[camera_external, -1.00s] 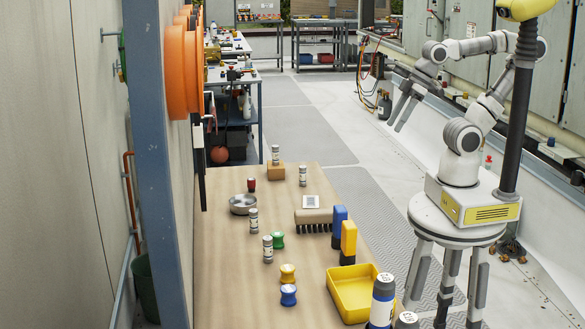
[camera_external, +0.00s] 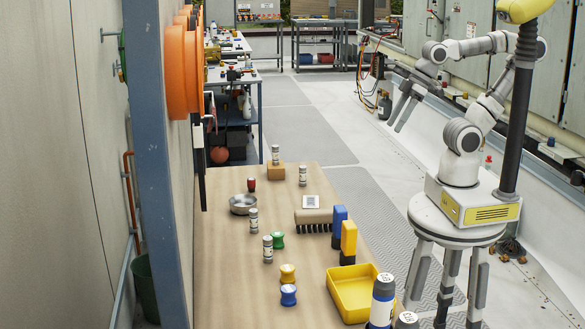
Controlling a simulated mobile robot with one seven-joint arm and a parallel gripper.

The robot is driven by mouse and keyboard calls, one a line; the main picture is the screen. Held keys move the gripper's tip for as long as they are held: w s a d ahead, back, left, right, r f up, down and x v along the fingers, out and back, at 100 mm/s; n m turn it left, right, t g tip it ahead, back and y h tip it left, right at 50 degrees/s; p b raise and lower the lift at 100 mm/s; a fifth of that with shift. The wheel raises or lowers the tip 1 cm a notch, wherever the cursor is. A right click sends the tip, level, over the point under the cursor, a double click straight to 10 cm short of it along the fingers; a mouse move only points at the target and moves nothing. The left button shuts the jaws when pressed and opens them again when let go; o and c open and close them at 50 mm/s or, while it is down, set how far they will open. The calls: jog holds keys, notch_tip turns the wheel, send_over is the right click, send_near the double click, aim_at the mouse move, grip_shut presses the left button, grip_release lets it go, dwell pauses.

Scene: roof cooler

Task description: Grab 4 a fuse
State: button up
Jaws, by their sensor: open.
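Several small white-and-grey cylinders that look like fuses stand upright around the wooden table. One fuse (camera_external: 275,155) stands on a small orange-brown block at the far end. Another fuse (camera_external: 303,176) stands to its right, nearer. A third fuse (camera_external: 253,220) stands near the metal bowl, and another fuse (camera_external: 268,249) stands beside a green spool. Their labels are too small to read. My gripper (camera_external: 398,112) is open and empty, raised in the air to the right of the table, well apart from all the fuses.
The wooden table (camera_external: 230,285) holds a metal bowl (camera_external: 242,205), a brush (camera_external: 313,222), blue and yellow upright blocks, a yellow tray (camera_external: 352,292), coloured spools and large grey-blue cylinders (camera_external: 382,300) at the front right. A wall and blue post border its left side.

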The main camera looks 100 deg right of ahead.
dwell(0.3)
jog(key=shift+o, duration=0.5)
jog(key=w+d+f+n+t+h+b, duration=0.1)
jog(key=w+d+f, duration=0.15)
jog(key=w, duration=0.55)
jog(key=w+d+f+n+t+b, duration=0.1)
jog(key=w+d+f+t, duration=0.15)
jog(key=w, duration=0.45)
jog(key=w+d+f+n+t+h+b, duration=0.15)
jog(key=w+d, duration=0.25)
jog(key=w, duration=0.4)
jog(key=n+t+y, duration=0.1)
jog(key=n+y, duration=0.2)
jog(key=y, duration=0.7)
send_near(254, 221)
jog(key=shift+h, duration=0.25)
jog(key=x, duration=0.4)
jog(key=r+b+x, duration=0.1)
jog(key=shift+w+a+f, duration=0.1)
jog(key=shift+w, duration=0.55)
jog(key=shift+r+x, duration=0.2)
jog(key=shift+x, duration=2.7)
jog(key=shift+w, duration=0.1)
